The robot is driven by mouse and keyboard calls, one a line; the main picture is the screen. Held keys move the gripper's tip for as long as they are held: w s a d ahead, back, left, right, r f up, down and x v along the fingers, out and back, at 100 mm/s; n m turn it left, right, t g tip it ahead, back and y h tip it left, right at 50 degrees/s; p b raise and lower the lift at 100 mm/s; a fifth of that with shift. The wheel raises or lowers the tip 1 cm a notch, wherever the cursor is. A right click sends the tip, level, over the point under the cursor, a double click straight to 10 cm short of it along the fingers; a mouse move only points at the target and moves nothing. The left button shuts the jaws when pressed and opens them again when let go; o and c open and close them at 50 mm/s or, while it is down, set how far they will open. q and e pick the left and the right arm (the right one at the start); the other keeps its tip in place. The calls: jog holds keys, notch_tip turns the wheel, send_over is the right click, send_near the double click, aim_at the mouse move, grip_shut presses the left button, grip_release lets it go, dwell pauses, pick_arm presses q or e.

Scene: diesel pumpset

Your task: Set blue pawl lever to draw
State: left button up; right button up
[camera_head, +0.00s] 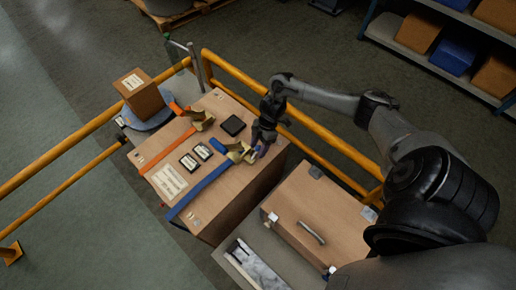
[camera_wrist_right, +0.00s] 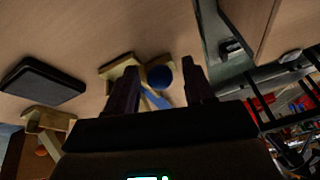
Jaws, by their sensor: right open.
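A blue strap (camera_head: 200,188) runs across the top of a large brown box (camera_head: 215,215) to a brass-coloured ratchet (camera_head: 240,153) near the box's right edge. In the right wrist view the ratchet's brass frame (camera_wrist_right: 118,66) shows with a round blue knob (camera_wrist_right: 159,77), the lever's end, beside it. My right gripper (camera_head: 260,148) is over the ratchet. In the wrist view its open fingers (camera_wrist_right: 160,82) stand on either side of the blue knob; I cannot tell whether they touch it. The lever's lower parts are partly hidden by the gripper. My left gripper is not in view.
An orange strap (camera_head: 165,150) with its own ratchet (camera_head: 201,120) lies to the left. A black case (camera_head: 233,125) sits between the ratchets. Yellow rails (camera_head: 320,150) run behind the box, and a lidded brown box (camera_head: 322,212) stands at right.

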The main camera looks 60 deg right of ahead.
jog(key=shift+a+f, duration=0.15)
jog(key=shift+f, duration=0.25)
grip_shut()
